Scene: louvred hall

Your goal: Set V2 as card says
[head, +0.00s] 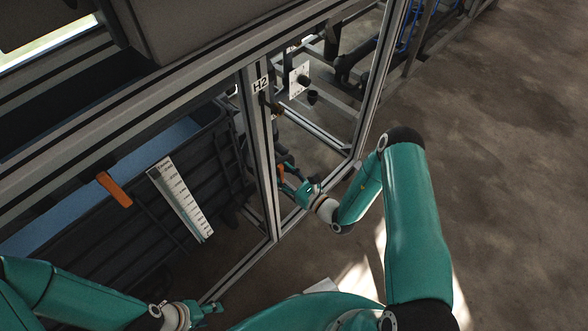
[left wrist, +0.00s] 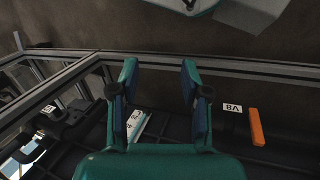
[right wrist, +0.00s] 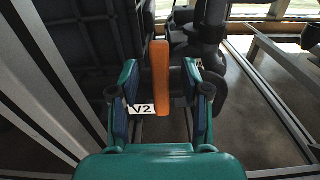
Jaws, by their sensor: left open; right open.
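The V2 label (right wrist: 143,110) shows in the right wrist view, just left of an upright orange lever (right wrist: 160,72). My right gripper (right wrist: 159,84) is open, and the lever shows between its fingers; I cannot tell whether they touch it. In the head view my right gripper (head: 290,184) reaches through the frame opening, with a bit of that orange (head: 281,172) at its tips. My left gripper (head: 213,308) is open and empty, low in the head view; it also shows in the left wrist view (left wrist: 160,75). I cannot identify a readable card.
A metal post with an H2 label (head: 261,85) and frame bars border the opening. A white plate with a dark knob (head: 299,77) stands behind. Another orange lever (head: 115,189) and a white scale (head: 182,200) are left. The left wrist view shows a V8 label (left wrist: 233,108). Floor at right is clear.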

